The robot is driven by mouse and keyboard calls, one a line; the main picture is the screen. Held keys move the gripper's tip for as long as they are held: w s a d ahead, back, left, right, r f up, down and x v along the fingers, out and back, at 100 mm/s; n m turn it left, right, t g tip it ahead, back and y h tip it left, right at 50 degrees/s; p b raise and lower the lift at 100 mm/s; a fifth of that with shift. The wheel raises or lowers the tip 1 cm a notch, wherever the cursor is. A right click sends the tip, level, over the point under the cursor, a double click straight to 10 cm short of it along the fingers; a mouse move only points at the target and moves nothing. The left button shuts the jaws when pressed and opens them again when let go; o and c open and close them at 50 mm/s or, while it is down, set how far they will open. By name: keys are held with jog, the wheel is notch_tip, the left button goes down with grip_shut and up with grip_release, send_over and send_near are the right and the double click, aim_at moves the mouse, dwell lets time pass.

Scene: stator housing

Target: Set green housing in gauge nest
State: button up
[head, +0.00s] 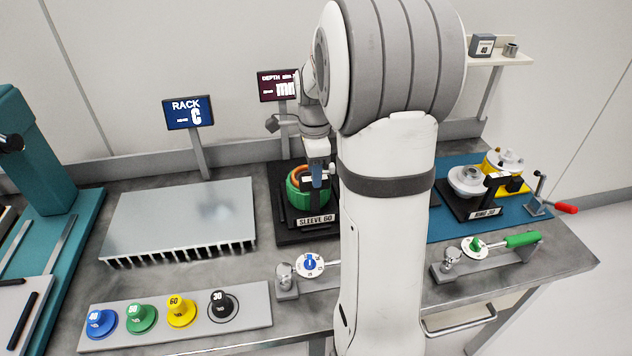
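The green housing (296,197), a ring-shaped part with orange inside, is at the black base labelled SLEEVE 60 (292,238), in the middle of the bench. My gripper (317,184) points down at the housing's right side, close to or touching it. My arm hides the right part of this base, and the fingers are too small to tell whether they are open or shut on the wall. Whether the housing is fully seated cannot be told. A DEPTH display (277,86) stands behind this base.
A finned metal rack (180,215) is at left, with a RACK display (188,112) behind. Coloured knobs (181,309) line the front left. A RING 30 fixture (485,213) with grey and yellow parts and a red-handled clamp (550,203) are at right.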

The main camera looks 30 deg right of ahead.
notch_tip(320, 180, up, 6)
jog(key=shift+r, duration=0.45)
jog(key=s+a+f+n+t, duration=0.1)
jog(key=s+a+n, duration=0.6)
jog(key=s+n, duration=0.2)
jog(key=s+a+f+n+t, duration=0.1)
jog(key=s+a+n, duration=0.5)
jog(key=s+n, duration=0.4)
jog(key=shift+s+a+f+n+t, duration=0.2)
jog(key=shift+a+f+n+t, duration=0.2)
jog(key=shift+n, duration=0.7)
